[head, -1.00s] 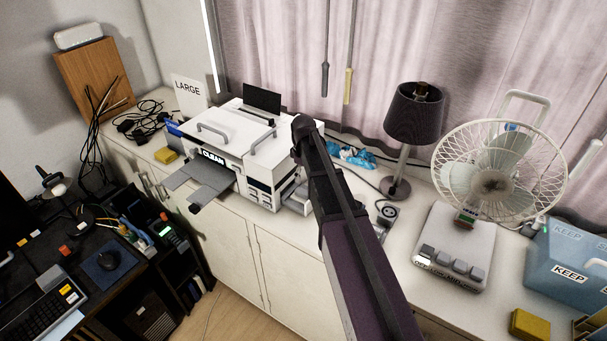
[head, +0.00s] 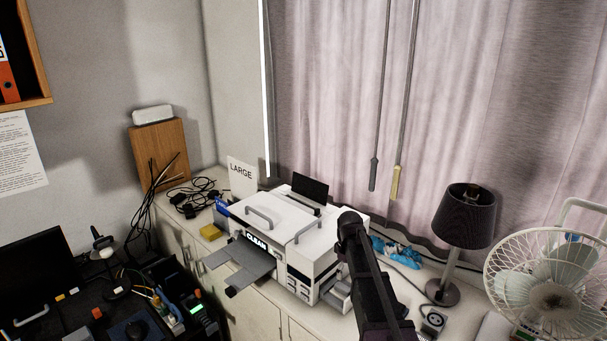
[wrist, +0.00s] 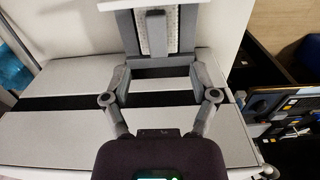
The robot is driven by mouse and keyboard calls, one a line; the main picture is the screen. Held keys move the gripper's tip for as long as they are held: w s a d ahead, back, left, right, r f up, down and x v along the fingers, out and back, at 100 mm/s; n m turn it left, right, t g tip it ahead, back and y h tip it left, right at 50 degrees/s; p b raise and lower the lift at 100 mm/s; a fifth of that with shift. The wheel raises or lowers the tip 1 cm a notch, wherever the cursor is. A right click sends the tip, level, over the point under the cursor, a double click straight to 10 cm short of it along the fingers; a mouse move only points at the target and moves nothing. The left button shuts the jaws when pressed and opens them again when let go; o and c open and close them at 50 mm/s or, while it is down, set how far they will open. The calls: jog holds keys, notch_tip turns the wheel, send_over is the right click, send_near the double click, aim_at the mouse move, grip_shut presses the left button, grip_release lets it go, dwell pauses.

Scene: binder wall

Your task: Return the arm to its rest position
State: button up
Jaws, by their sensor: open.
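My gripper (wrist: 163,75) shows in the wrist view with its two fingers spread apart and nothing between them. The white printer (wrist: 60,135) lies beyond the fingers in that view, with a dark strip across it. In the head view my arm (head: 372,285) rises from the bottom, just right of the printer (head: 285,225). The gripper's fingers are hidden in the head view. The printer carries a "CLEAN" label, and its grey tray (head: 240,262) sticks out at the front left.
A black lamp (head: 466,218) and a white fan (head: 548,285) stand right of my arm. A blue crumpled item (head: 397,252) lies behind it. A "LARGE" sign (head: 241,175), cables (head: 195,197) and a yellow block (head: 210,231) are left of the printer. A dark desk is at lower left.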

jog(key=s+f+m+b, duration=0.3)
jog(key=s+m, duration=0.1)
jog(key=s, duration=0.7)
jog(key=s+f+m+b, duration=0.3)
jog(key=s+m, duration=0.1)
jog(key=s, duration=0.7)
jog(key=shift+s+a+f+m, duration=0.3)
jog(key=shift+a+f, duration=0.05)
jog(key=shift+a, duration=0.1)
